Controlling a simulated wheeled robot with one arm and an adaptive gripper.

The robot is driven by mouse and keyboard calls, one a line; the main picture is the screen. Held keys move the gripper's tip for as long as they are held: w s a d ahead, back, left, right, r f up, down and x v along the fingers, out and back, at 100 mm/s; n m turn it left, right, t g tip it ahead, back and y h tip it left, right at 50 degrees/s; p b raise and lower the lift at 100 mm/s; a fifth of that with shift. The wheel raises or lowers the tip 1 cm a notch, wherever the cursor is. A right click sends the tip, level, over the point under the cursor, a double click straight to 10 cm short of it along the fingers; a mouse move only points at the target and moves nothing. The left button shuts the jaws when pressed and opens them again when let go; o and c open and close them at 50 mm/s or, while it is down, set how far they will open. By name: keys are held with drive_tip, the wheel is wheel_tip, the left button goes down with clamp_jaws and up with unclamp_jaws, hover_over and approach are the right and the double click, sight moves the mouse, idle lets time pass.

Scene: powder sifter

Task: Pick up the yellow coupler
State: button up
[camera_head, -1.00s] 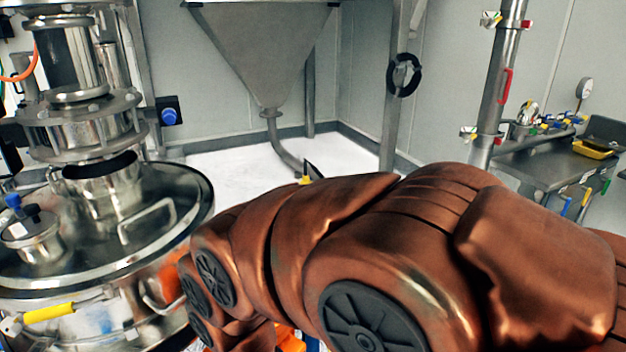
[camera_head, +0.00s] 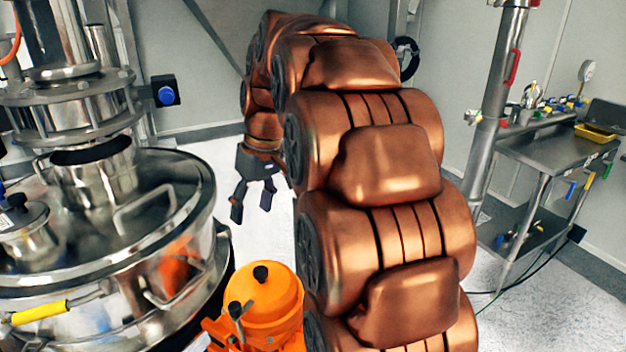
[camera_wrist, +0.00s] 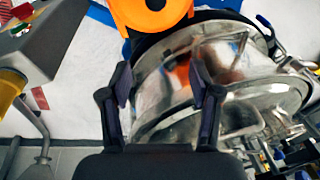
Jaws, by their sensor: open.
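My gripper (camera_head: 252,206) hangs open and empty in the head view, fingers down, right of the steel sifter vessel. In the wrist view my gripper (camera_wrist: 160,84) shows two spread black fingers with nothing between them; the vessel lies beyond. A yellow cylindrical part (camera_wrist: 11,88) is cut off at the left edge of the wrist view, near a bent grey pipe, well apart from the fingers. It may be the yellow coupler, but I cannot tell for certain. I see no clear coupler in the head view, where my arm hides much of the middle.
The steel vessel (camera_head: 100,235) fills the left side and carries a yellow handle grip (camera_head: 40,312). An orange machine (camera_head: 262,297) stands beside it. A steel bench (camera_head: 545,150) with a yellow tray (camera_head: 594,132) is at the right. White floor shows around my gripper.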

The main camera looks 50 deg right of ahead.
drive_tip(key=w+d+r+n+t+h+b, duration=0.1)
drive_tip(key=w+d+r, duration=0.1)
drive_tip(key=d, duration=0.9)
drive_tip(key=w+d+r+t+b, duration=0.1)
drive_tip(key=d+r+t, duration=0.1)
drive_tip(key=d, duration=1)
drive_tip(key=shift+p+x, duration=0.85)
drive_tip(key=shift+x, duration=3.05)
drive_tip(key=shift+r, duration=0.1)
clamp_jaws()
